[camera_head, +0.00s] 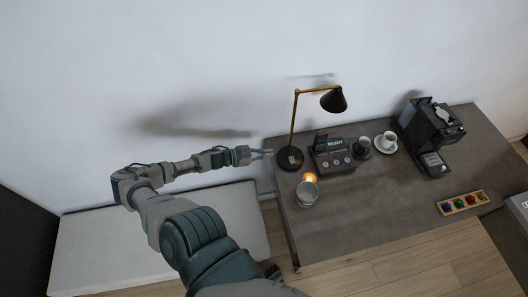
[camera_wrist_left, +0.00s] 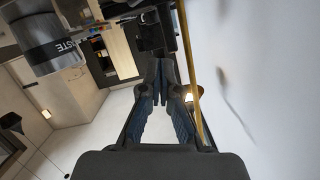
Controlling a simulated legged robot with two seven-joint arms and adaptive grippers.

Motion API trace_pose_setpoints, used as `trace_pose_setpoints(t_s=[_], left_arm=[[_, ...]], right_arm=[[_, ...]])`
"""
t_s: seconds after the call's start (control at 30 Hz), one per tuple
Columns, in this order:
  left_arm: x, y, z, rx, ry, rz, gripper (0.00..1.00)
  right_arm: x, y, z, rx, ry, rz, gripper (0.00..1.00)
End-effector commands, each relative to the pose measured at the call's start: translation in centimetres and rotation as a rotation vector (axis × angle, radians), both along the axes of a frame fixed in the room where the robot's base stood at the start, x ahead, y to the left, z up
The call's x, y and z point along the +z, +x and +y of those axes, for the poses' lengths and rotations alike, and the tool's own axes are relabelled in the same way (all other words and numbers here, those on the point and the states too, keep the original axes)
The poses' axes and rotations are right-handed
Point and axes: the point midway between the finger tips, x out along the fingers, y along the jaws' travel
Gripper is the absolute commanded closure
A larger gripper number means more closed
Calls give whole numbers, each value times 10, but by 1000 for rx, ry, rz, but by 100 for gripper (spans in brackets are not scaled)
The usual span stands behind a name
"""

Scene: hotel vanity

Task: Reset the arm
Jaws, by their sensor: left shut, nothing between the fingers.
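My left arm reaches in from the bottom of the head view, over the light bench and towards the table's left edge. My left gripper (camera_head: 262,153) points right, just left of the black desk lamp (camera_head: 290,158) with its brass stem. I cannot tell if it touches the lamp. In the left wrist view the fingers of my left gripper (camera_wrist_left: 160,98) meet at the tips, shut and empty. A brass rod (camera_wrist_left: 190,70) runs close beside them there. My right gripper is not in view.
The grey table (camera_head: 370,205) holds a control box (camera_head: 333,154), a dark cup (camera_head: 364,144), a white cup (camera_head: 389,140) on a saucer, a coffee machine (camera_head: 432,130), a tray of coloured pods (camera_head: 463,203) and a grey canister (camera_head: 307,195). The bench (camera_head: 160,245) is bare.

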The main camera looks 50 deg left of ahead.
Motion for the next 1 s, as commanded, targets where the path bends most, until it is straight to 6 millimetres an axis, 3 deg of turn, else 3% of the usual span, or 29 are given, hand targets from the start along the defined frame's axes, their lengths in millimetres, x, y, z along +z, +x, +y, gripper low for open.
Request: trace_pose_setpoints(t_s=[0.77,0.87,0.97,1.0], left_arm=[[-6,-6,4,20,2,8,100],[-36,-15,12,109,14,51,100],[-96,-37,18,259,40,153,100],[-126,-49,17,323,53,212,100]], right_arm=[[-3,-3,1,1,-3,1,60],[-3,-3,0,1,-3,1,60],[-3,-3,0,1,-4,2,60],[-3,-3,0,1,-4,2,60]])
